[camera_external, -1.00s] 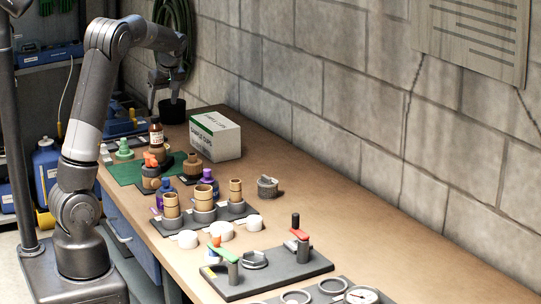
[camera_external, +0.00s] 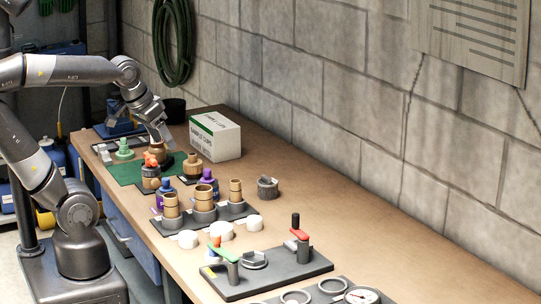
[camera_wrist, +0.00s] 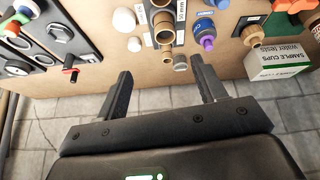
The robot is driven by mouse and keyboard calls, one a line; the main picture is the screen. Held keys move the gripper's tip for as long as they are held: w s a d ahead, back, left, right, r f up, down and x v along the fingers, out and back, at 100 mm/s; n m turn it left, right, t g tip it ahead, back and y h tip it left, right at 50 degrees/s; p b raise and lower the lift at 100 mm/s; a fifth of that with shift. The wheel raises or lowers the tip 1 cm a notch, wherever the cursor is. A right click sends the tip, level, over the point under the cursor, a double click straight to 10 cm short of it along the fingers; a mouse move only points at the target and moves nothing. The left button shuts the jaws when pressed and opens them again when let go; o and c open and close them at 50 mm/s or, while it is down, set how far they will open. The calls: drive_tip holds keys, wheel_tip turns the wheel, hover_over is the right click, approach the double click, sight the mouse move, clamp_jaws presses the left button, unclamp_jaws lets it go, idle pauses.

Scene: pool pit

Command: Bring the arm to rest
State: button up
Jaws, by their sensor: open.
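My arm reaches from the left over the far part of the workbench (camera_external: 300,214) in the external view, with its forearm nearly level. My gripper (camera_external: 162,137) points downward in front of the green mat area, close to the sample-cups box (camera_external: 215,137) on its left side. The small bottle there is hidden behind it. In the wrist view my gripper (camera_wrist: 162,80) is open, its two fingers wide apart with nothing between them. I cannot tell its exact height above the bench.
Brown fittings (camera_external: 193,166) and a green mat (camera_external: 125,170) lie below the gripper. Cups in a rack (camera_external: 204,203), white caps (camera_external: 220,231) and a valve plate (camera_external: 280,268) stand nearer. A block wall (camera_external: 330,80) bounds the right. A hose coil (camera_external: 172,45) hangs behind.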

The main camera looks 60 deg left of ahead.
drive_tip(key=shift+s+d+f+m, duration=0.25)
drive_tip(key=shift+s+d+m, duration=0.15)
drive_tip(key=shift+s+d, duration=0.15)
drive_tip(key=shift+s+d+f+m, duration=0.25)
drive_tip(key=shift+s+d+m, duration=0.2)
drive_tip(key=shift+s, duration=0.1)
